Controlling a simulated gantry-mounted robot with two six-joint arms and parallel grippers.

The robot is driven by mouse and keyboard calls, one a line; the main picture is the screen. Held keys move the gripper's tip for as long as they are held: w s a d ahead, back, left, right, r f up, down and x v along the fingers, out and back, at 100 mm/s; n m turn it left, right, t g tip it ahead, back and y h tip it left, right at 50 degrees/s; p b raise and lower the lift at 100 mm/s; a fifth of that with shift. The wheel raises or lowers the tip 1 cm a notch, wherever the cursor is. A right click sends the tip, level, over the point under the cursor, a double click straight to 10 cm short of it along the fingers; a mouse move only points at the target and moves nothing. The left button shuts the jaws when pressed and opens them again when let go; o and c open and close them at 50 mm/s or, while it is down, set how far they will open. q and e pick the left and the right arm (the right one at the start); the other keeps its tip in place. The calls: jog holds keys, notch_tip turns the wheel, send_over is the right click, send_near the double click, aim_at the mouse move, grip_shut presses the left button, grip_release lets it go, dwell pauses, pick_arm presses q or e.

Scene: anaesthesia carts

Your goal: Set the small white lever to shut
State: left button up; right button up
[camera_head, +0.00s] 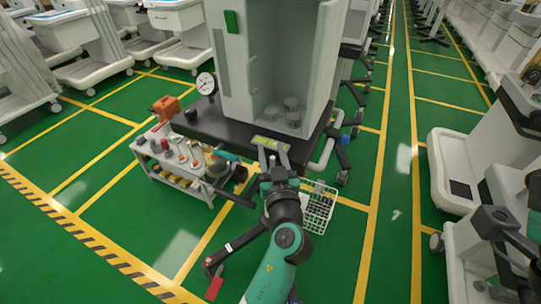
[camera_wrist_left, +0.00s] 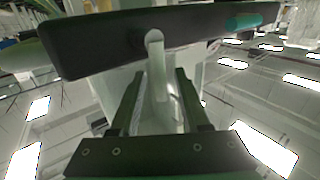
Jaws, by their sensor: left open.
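In the left wrist view a small white lever (camera_wrist_left: 156,68) with a rounded end hangs in front of a dark slab edge (camera_wrist_left: 90,45). My left gripper (camera_wrist_left: 156,88) is open, with one finger on each side of the lever's length. I cannot tell whether either finger touches it. In the head view my left gripper (camera_head: 272,151) is at the front edge of the cart's dark top (camera_head: 215,127). The lever cannot be made out there. My right gripper is not in view.
A tall grey cabinet (camera_head: 238,70) stands on the dark top, with a round gauge (camera_head: 206,84) beside it. A side shelf (camera_head: 172,165) with bottles and an orange item (camera_head: 165,107) is at left. A white wire basket (camera_head: 318,208) is right of my arm.

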pick_arm(q)
jog(key=shift+w+a, duration=0.2)
jog(key=shift+w, duration=0.35)
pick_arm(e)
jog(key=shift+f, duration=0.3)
pick_arm(q)
jog(key=shift+c, duration=0.3)
grip_shut()
